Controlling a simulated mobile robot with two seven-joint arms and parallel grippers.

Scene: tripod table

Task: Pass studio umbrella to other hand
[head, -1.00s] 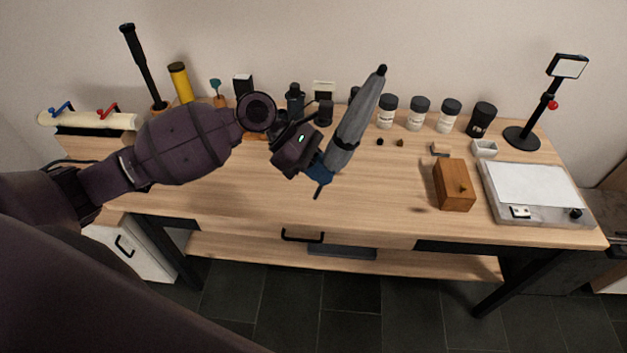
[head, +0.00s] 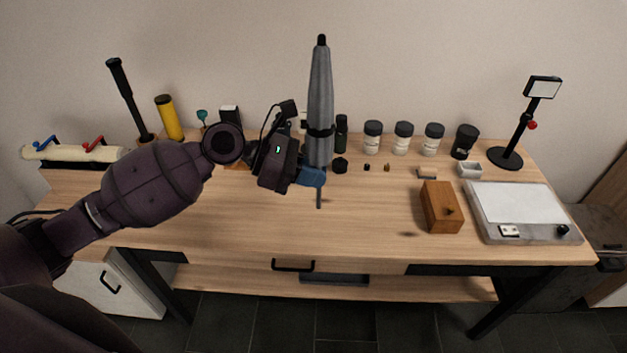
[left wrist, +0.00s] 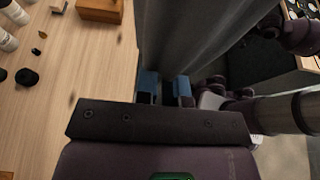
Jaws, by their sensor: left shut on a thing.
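The studio umbrella (head: 320,95) is grey, folded and long, with a dark tip at the top and a dark band around its middle. It stands nearly upright above the table. My left gripper (head: 312,176) is shut on its lower part, and a thin dark shaft shows below the blue fingers. In the left wrist view the grey cloth of the umbrella (left wrist: 190,35) rises just beyond the blue fingertips (left wrist: 164,88). My right gripper does not show in the head view. Parts of another of my arms show at the right of the left wrist view, but no right fingers can be made out.
The wooden table (head: 250,220) has free room at its front middle. A wooden box (head: 441,207) and a white-topped scale (head: 520,205) stand at the right. Several jars (head: 403,137) line the back. A black stand (head: 505,157) is at the back right, a yellow cylinder (head: 169,118) at the back left.

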